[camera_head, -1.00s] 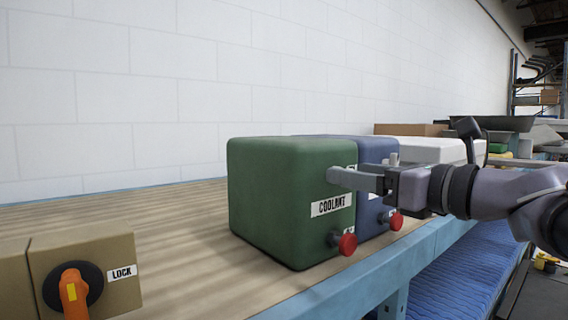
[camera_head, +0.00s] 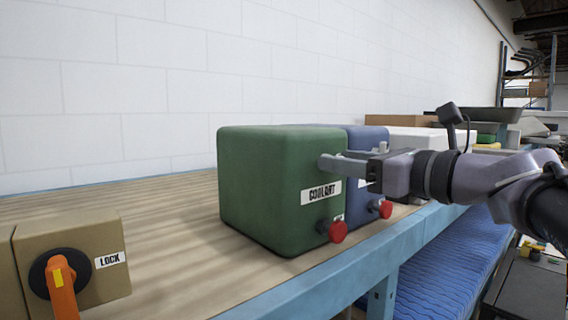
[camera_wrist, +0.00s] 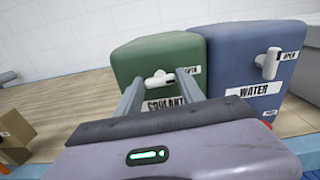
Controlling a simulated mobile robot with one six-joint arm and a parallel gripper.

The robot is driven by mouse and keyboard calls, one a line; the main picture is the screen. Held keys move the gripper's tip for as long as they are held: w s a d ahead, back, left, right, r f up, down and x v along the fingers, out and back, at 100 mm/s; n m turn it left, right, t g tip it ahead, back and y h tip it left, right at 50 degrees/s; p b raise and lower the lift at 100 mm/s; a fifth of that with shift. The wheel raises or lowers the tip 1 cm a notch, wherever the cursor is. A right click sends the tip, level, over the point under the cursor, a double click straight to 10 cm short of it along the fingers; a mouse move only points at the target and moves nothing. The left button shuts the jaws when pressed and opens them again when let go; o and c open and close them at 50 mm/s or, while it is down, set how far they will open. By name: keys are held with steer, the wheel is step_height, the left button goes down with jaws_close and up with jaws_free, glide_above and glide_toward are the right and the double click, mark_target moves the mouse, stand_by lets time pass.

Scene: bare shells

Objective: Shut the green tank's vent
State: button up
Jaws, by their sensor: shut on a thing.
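The green tank (camera_head: 262,185), labelled COOLANT, stands on the bench; it also shows in the wrist view (camera_wrist: 133,58). Its vent handle (camera_wrist: 158,77) is a pale lever on the front face, lying roughly crosswise. A partly hidden label is at its right end. My gripper (camera_wrist: 159,83) has a finger on each side of this handle and is shut on it. In the head view my gripper (camera_head: 325,163) reaches the tank's front face from the right, above the COOLANT label; the handle is hidden there.
A blue tank (camera_wrist: 237,60) labelled WATER stands close on the right, with its own pale handle (camera_wrist: 270,63) by an OPEN label. Red knobs (camera_head: 337,231) stick out low on the tanks. A box with an orange LOCK handle (camera_head: 62,287) is at the left. Bare bench lies between.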

steer(key=shift+s+a+f+n+b, duration=0.1)
steer(key=shift+n+b, duration=3.1)
steer(key=shift+n, duration=1.1)
steer(key=shift+f+n+b, duration=0.1)
steer(key=shift+n+b, duration=3.05)
steer(key=shift+n, duration=1.15)
steer(key=o, duration=1.4)
steer(key=shift+c, duration=0.2)
steer(key=b+v, duration=0.2)
steer(key=v, duration=1.5)
steer(key=shift+s, duration=0.15)
